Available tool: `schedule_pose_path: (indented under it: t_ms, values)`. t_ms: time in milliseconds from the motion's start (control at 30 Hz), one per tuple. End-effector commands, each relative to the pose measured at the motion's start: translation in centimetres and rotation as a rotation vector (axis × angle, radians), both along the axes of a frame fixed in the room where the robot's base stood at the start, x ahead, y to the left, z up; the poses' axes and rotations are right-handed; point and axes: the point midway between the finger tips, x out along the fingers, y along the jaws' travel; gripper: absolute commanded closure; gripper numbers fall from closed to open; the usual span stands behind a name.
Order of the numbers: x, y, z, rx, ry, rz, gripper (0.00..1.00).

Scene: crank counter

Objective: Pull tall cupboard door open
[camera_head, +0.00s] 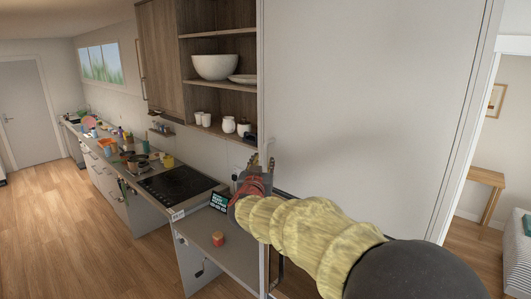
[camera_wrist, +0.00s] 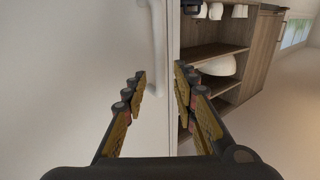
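The tall cupboard door (camera_head: 360,95) is a large, plain pale panel and looks shut. In the wrist view the door (camera_wrist: 80,50) fills the left side. Its pale bar handle (camera_wrist: 158,40) runs down from the top edge, and its lower end shows between my fingertips. My gripper (camera_wrist: 160,78) is open with nothing gripped; I cannot tell whether the handle is within its reach or still beyond it. In the head view my gripper (camera_head: 260,164) is at the door's left edge, and the handle is hard to make out there.
Left of the door are open shelves (camera_head: 222,88) with a white bowl (camera_head: 215,67) and cups. A doorway with a wooden table (camera_head: 487,180) is at the right.

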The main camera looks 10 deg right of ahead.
Motion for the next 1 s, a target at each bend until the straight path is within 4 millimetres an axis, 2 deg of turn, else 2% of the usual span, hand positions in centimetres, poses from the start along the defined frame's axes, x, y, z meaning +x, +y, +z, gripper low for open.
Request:
schedule_pose_path:
  t_ms: [200, 400, 733, 1000]
  values:
    - [3.3, -1.3, 0.1, -0.001, 0.001, -0.001, 0.72]
    - [5.0, -1.8, 0.2, 0.0, -0.001, 0.002, 0.72]
    - [5.3, -1.9, 0.1, 0.0, 0.0, 0.003, 0.72]
    - [5.3, -1.9, 0.1, 0.0, 0.0, 0.003, 0.87]
